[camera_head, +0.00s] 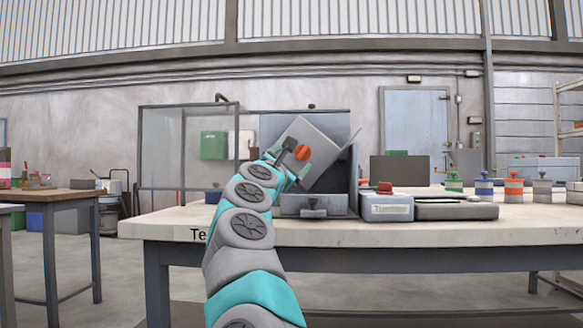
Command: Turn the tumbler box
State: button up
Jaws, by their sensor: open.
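The tumbler box (328,148) is a grey box, tilted at an angle inside a blue-grey machine housing (349,120) on the table. A round orange knob (302,152) shows on its near left side. My arm reaches up to it from the front, and my gripper (287,161) is at the box's left side, close to the orange knob. Its jaws are open, with green parts showing on both sides. Whether they touch the knob or box cannot be told. My wrist hides the lower left of the box.
A clear-panelled frame (160,150) stands left of the housing. The table's front strip (400,234) is clear.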

jog(key=shift+s+f, duration=0.3)
jog(key=shift+s, duration=0.15)
jog(key=shift+a+f, duration=0.1)
dwell(0.4)
